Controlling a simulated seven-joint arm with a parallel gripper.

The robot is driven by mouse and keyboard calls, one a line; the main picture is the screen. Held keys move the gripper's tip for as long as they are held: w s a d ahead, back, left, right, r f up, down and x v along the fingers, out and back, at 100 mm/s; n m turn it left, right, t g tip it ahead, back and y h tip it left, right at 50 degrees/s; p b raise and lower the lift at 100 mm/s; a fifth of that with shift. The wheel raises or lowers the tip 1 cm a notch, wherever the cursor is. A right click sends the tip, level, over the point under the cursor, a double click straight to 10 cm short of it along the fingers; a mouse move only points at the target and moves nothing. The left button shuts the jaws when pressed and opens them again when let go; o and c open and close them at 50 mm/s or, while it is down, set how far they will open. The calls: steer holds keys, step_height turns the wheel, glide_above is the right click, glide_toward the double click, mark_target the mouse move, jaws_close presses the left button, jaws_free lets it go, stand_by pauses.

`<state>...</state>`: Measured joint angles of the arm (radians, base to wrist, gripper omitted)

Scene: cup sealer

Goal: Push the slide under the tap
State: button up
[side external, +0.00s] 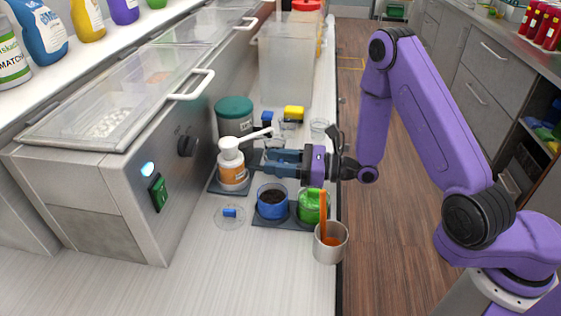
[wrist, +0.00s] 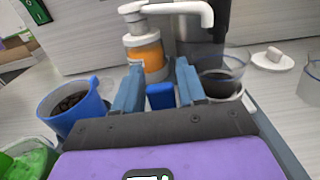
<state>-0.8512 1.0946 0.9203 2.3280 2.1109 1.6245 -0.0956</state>
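The tap appears to be the white pump spout (side external: 230,148) on an orange-labelled bottle (side external: 232,176); its spout (wrist: 185,9) points right in the wrist view. What appears to be the slide is a dark flat piece whose edge (wrist: 272,132) shows at the right of my gripper; most of it is hidden. A clear cup with dark contents (wrist: 222,76) stands beside my right finger, apparently on the slide. A blue block (wrist: 160,96), possibly its handle, lies between my fingers. My gripper (side external: 264,160) is low beside the bottle, its fingers (wrist: 159,88) apart around the block, with narrow gaps.
A blue cup with dark contents (side external: 272,204) and a green cup (side external: 311,207) stand on a dark tray (side external: 283,222) on the near side.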

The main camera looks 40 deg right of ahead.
steer(key=v, duration=1.7)
steer(key=shift+s, duration=0.2)
steer(key=shift+d+r, duration=0.1)
